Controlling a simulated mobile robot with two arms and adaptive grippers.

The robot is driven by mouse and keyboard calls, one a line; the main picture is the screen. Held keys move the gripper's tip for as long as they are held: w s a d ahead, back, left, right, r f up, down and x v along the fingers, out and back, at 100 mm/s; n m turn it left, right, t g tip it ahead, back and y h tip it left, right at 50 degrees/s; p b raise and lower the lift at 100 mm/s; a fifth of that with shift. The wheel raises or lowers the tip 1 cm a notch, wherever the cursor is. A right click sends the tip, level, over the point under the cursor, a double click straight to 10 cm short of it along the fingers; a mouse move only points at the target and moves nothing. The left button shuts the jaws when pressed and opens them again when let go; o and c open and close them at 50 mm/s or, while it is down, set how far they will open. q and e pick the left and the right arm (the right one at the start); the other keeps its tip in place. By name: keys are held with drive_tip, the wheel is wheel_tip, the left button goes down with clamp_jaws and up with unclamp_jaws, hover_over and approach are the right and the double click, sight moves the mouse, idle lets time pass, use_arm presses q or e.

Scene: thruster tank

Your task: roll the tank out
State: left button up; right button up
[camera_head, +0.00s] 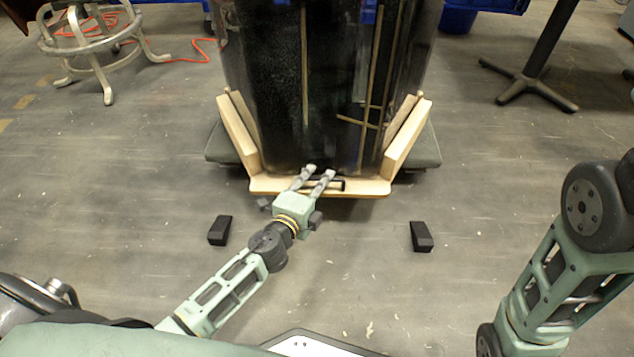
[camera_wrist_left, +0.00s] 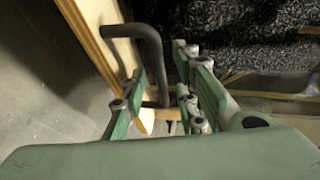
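The tank (camera_head: 275,90) is a tall, dark, clear-walled vessel standing at the top centre of the head view. It sits in a wooden cradle (camera_head: 265,186) with slanted side boards, over a dark grey base (camera_head: 425,150). A black bar handle (camera_head: 338,184) is at the cradle's front edge. My left gripper (camera_head: 319,171) reaches that handle with its fingers apart. In the left wrist view the bent dark handle (camera_wrist_left: 152,55) passes between the open fingers (camera_wrist_left: 160,95); I cannot tell whether they touch it. My right arm shows at the right, its gripper out of view.
Two black wedges (camera_head: 220,230) (camera_head: 422,237) lie on the floor in front of the tank, left and right, apart from its base. A metal stool (camera_head: 90,40) with an orange cable (camera_head: 190,58) stands back left. A dark table leg (camera_head: 540,60) stands back right. Floor around the wedges is clear.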

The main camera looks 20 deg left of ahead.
use_arm(q)
drive_tip(key=shift+c, duration=0.4)
clamp_jaws()
